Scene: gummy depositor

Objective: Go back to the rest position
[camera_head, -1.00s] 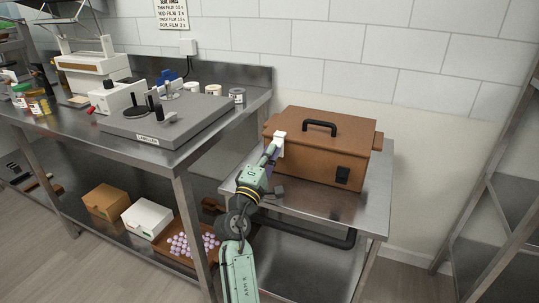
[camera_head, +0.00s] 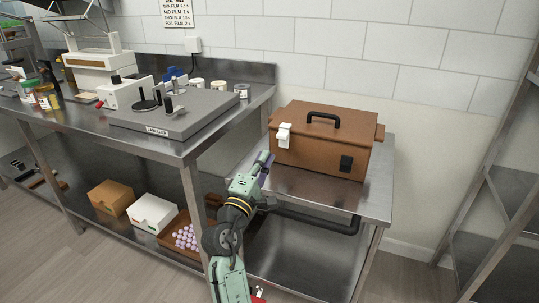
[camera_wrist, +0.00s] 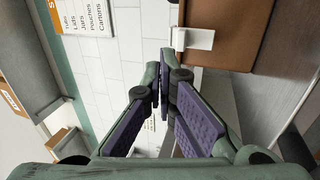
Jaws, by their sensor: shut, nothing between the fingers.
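My gripper (camera_head: 266,160) is at the end of my green arm, in front of the left front corner of the brown box (camera_head: 308,151). The box has a black handle on its lid and a white latch piece (camera_head: 284,135) at its left front. The gripper is apart from the latch, a little below and left of it. In the wrist view the purple-padded fingers (camera_wrist: 164,92) come together at their tips with nothing between them. The white latch (camera_wrist: 193,39) and the brown box (camera_wrist: 235,30) show beyond the fingertips.
The box stands on a steel side table (camera_head: 373,196). To the left is a steel workbench (camera_head: 95,130) with a grey labeller plate (camera_head: 190,115) and several jars. A lower shelf holds cartons (camera_head: 152,213) and a tray of pink pieces. A steel rack (camera_head: 500,200) stands at the right.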

